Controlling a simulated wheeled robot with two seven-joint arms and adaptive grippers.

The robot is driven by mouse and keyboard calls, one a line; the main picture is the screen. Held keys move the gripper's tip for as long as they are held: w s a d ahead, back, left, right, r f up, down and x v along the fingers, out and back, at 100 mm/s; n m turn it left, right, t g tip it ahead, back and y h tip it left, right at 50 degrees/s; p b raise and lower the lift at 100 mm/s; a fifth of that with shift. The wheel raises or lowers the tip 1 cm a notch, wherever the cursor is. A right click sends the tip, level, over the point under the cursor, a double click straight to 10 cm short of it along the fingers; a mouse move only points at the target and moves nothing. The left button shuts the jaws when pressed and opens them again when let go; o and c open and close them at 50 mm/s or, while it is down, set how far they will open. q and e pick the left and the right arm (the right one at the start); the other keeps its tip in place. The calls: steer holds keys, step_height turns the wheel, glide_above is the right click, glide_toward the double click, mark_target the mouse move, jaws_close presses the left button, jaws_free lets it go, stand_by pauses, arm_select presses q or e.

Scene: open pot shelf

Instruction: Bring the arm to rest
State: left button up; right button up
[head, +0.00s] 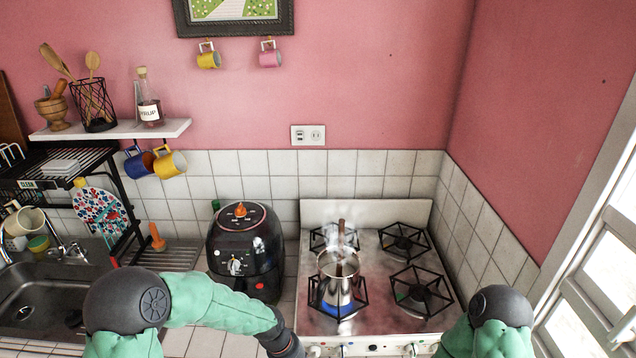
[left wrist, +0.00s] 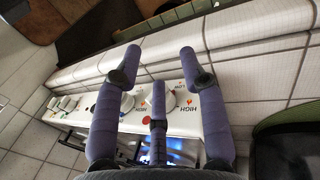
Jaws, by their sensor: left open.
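My left arm comes in from the left in the head view and runs along the front of the counter. Its gripper is below the bottom edge there. In the left wrist view my left gripper (left wrist: 158,60) is open, with its fingers spread and nothing between them. Behind the fingers is the stove's white front panel (left wrist: 135,120) with knobs and "HIGH" labels. I cannot tell how far the fingers are from it. My right arm shows at the lower right of the head view, but its gripper is out of frame.
A steaming metal pot (head: 338,288) stands on the front left burner over a blue flame (head: 335,313). A black air fryer (head: 245,252) stands left of the stove (head: 385,320). A sink (head: 40,295) is at far left, below a shelf (head: 110,130).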

arm_select(q)
steer(key=s+a+f+b, duration=0.1)
steer(key=s+f+b, duration=0.2)
steer(key=s+f, duration=0.2)
steer(key=s+a+f+n+b, duration=0.1)
steer(key=s+f, duration=0.5)
steer(key=f, duration=0.6)
steer(key=s+a+f+n+b, duration=0.1)
steer(key=s+a+f+b, duration=0.2)
steer(key=s+f+b, duration=0.2)
step_height(320, 180, down, 4)
steer(key=shift+s+r+h, duration=0.15)
steer(key=shift+s+h, duration=0.15)
steer(key=shift+s, duration=0.25)
arm_select(e)
step_height(320, 180, down, 11)
steer(key=shift+r, duration=0.1)
steer(key=shift+c, duration=0.2)
